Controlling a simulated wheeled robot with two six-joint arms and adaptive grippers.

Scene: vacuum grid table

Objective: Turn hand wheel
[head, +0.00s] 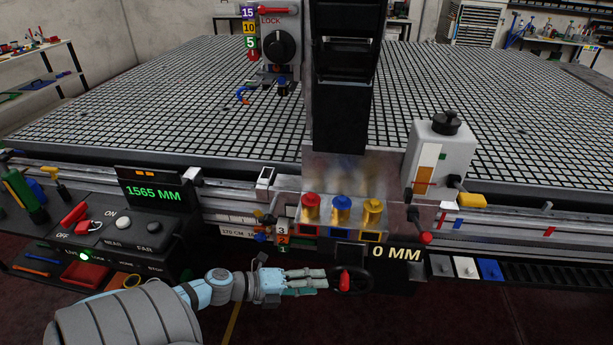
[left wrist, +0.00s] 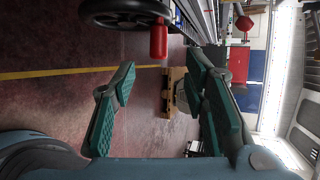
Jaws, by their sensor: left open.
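The hand wheel (head: 361,275) is black with a red handle (head: 344,282), below the 0 MM display at the table's front. In the left wrist view the wheel (left wrist: 122,12) is at the top, cut by the frame edge, with its red handle (left wrist: 158,42) pointing down. My left gripper (head: 318,279) is just left of the handle in the head view. In the left wrist view its green-padded fingers (left wrist: 163,72) are apart, with nothing between them. The handle shows beyond the fingertips; I cannot tell whether they touch it. My right gripper is not in view.
The gridded table (head: 150,110) fills the back. A control console (head: 115,235) with a 1565 MM readout is at the left. Red, blue and yellow knobs (head: 342,208) sit above the wheel. A grey box (head: 440,155) with a black knob stands at the right.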

